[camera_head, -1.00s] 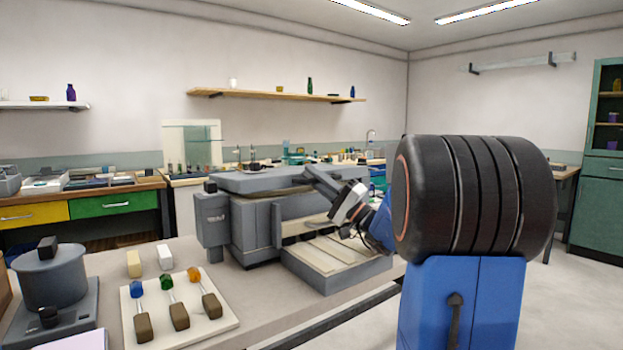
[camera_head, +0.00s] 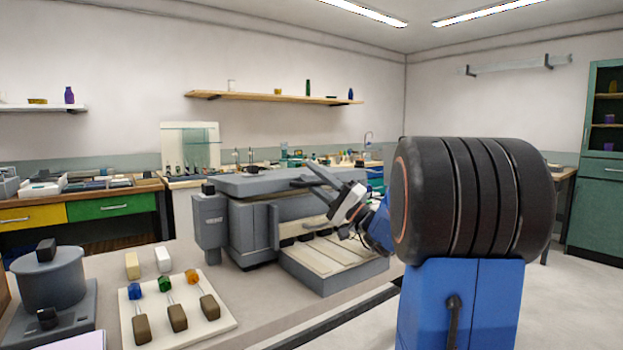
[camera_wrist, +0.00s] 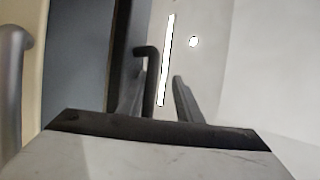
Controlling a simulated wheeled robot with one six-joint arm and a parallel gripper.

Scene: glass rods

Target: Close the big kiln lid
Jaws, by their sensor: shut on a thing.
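The big kiln (camera_head: 238,228) is a grey box on the bench, left of my arm in the head view. Its flat grey lid (camera_head: 250,182) lies across the top, and a pale interior strip shows below its right end. How wide the gap is, I cannot tell. My gripper (camera_head: 311,176) is at the lid's right end, shut on the dark lid handle (camera_head: 300,184). In the wrist view, the bent dark handle (camera_wrist: 151,75) shows between the two fingers of my gripper (camera_wrist: 158,88). The contact itself is partly hidden.
A low tray with pale slats (camera_head: 330,258) projects from the kiln's front. A white board (camera_head: 190,328) with several colored-tipped glass rods lies front left, beside a grey round device (camera_head: 50,280). Bare bench lies between the board and the kiln.

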